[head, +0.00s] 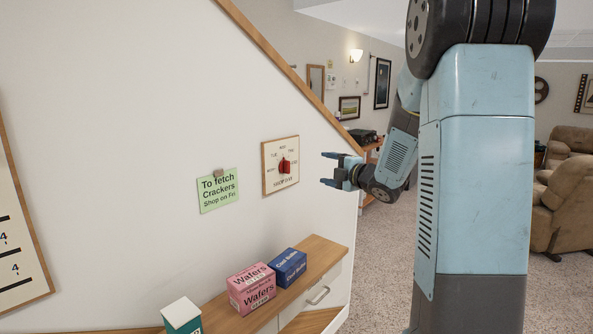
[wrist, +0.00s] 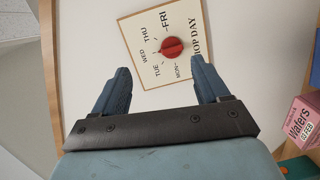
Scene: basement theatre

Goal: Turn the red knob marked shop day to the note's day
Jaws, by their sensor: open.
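The red knob (head: 285,166) sits in the middle of a wood-edged shop day dial plate (head: 270,182) on the white wall. In the wrist view the knob (wrist: 171,47) lies ahead of the fingertips, and the plate (wrist: 190,74) appears turned, with MON, TUE, WED, THU and FRI around the knob. I cannot tell surely which day it points at. The green note (head: 219,192) left of the plate reads "To fetch Crackers Shop on Fri". My gripper (head: 325,169) is open and empty, right of the plate and apart from the knob; it also shows in the wrist view (wrist: 160,68).
Below is a wooden shelf (head: 322,252) with a pink Wafers box (head: 251,290), a blue box (head: 288,267) and a green box (head: 182,316). A sloping wood trim (head: 285,72) edges the wall. Brown armchairs (head: 560,205) stand on carpet at right.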

